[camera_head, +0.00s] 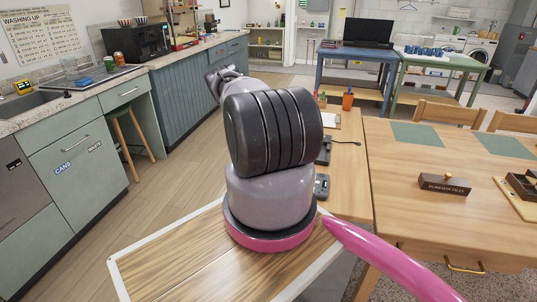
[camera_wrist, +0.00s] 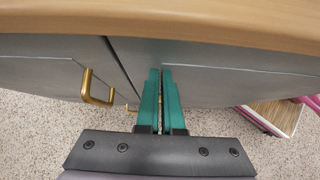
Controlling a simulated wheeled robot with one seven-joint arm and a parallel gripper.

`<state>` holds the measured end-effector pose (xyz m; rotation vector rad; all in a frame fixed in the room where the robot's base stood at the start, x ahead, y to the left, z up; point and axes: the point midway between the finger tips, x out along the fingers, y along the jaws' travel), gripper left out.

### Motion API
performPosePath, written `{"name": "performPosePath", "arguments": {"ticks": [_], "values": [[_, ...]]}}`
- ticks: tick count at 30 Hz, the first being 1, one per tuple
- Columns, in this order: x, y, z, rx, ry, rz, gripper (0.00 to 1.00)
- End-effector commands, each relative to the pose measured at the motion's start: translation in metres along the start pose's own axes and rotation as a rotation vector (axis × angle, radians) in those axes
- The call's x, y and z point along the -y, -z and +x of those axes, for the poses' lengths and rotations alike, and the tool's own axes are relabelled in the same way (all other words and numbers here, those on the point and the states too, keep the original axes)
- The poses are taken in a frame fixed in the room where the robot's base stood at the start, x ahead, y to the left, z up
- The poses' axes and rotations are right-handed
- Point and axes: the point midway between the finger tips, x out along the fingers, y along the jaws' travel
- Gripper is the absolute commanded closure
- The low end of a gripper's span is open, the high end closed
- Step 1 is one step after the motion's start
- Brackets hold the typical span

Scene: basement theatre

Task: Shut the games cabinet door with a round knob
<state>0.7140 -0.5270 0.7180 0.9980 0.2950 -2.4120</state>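In the wrist view, a grey-fronted cabinet (camera_wrist: 225,75) stands under a wooden top (camera_wrist: 160,20). A dark seam divides its front into a left panel (camera_wrist: 45,62) and a right panel. The left panel has a brass bar handle (camera_wrist: 88,88). A small brass piece shows beside my fingers, but its shape is mostly hidden. No round knob can be made out clearly. My gripper (camera_wrist: 161,72) has green fingers, close together and empty, in front of the right panel near the seam. I cannot tell whether they touch it. The head view does not show the gripper.
Green kitchen units (camera_head: 75,160) line the left. Wooden floor (camera_head: 165,160) lies open between. A stool (camera_head: 128,125) stands by the units.

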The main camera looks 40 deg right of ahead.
Motion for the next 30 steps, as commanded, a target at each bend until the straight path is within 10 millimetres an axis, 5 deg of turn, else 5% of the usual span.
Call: {"name": "performPosePath", "arguments": {"ticks": [15, 26, 30], "values": [[-0.002, 0.000, -0.094, -0.002, -0.007, 0.004, 1.00], [-0.002, 0.001, -0.108, -0.006, -0.007, 0.003, 1.00], [-0.003, -0.006, -0.127, -0.032, -0.010, 0.028, 1.00]]}}
